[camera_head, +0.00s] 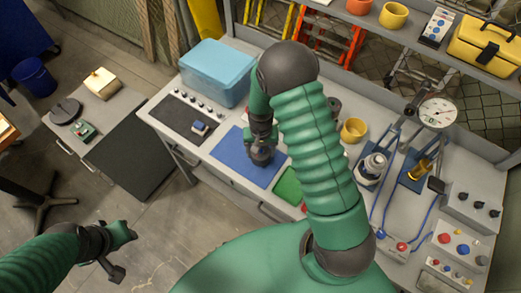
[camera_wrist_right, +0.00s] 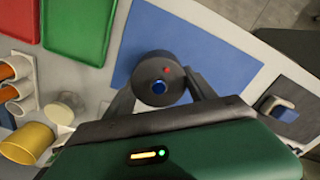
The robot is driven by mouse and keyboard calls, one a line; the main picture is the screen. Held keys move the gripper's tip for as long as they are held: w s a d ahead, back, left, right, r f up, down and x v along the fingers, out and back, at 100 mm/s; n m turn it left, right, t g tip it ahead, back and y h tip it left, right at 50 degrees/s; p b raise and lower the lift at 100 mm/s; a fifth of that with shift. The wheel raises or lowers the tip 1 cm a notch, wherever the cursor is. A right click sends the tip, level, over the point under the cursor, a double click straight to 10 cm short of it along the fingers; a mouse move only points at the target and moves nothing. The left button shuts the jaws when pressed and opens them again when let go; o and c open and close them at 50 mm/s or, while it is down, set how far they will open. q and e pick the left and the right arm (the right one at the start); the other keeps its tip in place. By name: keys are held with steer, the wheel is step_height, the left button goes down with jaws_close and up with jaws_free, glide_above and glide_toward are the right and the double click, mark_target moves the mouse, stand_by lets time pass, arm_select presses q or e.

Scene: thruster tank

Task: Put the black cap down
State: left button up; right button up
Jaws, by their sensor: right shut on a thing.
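The black cap (camera_wrist_right: 150,72), round and dark with a blue centre and a red dot, sits between the two fingers of my right gripper (camera_wrist_right: 160,90) in the right wrist view. The gripper is shut on it. In the head view my right gripper (camera_head: 262,142) points down over the blue mat (camera_head: 232,160), with the cap (camera_head: 262,156) at its tips. I cannot tell whether the cap touches the mat. My left gripper (camera_head: 122,256) is at the lower left, open and empty, over the floor and away from the bench.
A green tray (camera_head: 288,187) and a red tray (camera_wrist_right: 15,15) lie beside the mat. A dark mat (camera_head: 185,120) with small parts and a blue bin (camera_head: 215,72) are to the left. A yellow cup (camera_head: 353,130) and a gauge rig (camera_head: 437,112) stand to the right.

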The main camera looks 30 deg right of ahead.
steer(key=shift+f, duration=0.2)
steer(key=o, duration=1.3)
steer(key=shift+c, duration=0.2)
steer(key=shift+r, duration=0.15)
steer(key=shift+r+p, duration=0.45)
steer(key=shift+r, duration=0.05)
step_height(320, 180, up, 12)
steer(key=b, duration=0.2)
